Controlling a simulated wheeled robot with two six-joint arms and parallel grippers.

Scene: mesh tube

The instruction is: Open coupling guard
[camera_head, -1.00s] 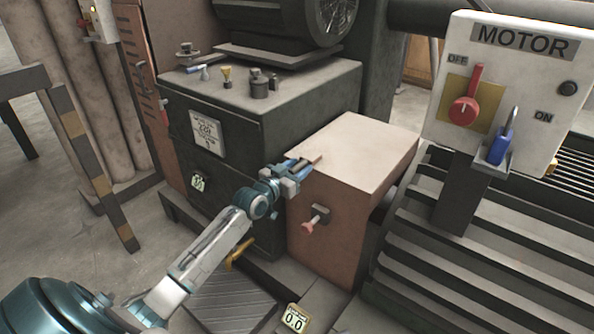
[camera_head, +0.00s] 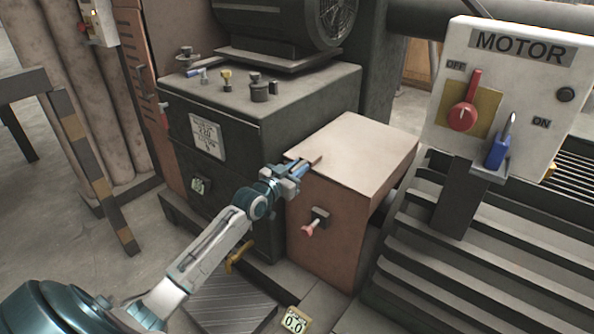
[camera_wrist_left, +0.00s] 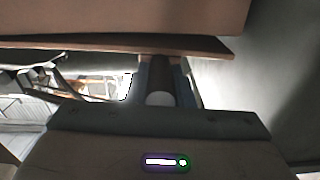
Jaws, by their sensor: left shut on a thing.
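The coupling guard is the pinkish-brown box (camera_head: 360,152) with a flat, pale top in the middle right of the head view. Its top looks closed down on the box. A pink-tipped knob (camera_head: 311,227) on a dark plate sticks out of its front face. My left gripper (camera_head: 299,169) is at the upper left edge of the guard. It is shut on a dark round bar (camera_wrist_left: 159,75) that shows between the fingers in the left wrist view, just under a thin brown plate (camera_wrist_left: 110,43). The gripper hides where the bar joins the guard. My right gripper is in no view.
A dark cabinet (camera_head: 290,105) with fittings on top stands behind and left of the guard.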

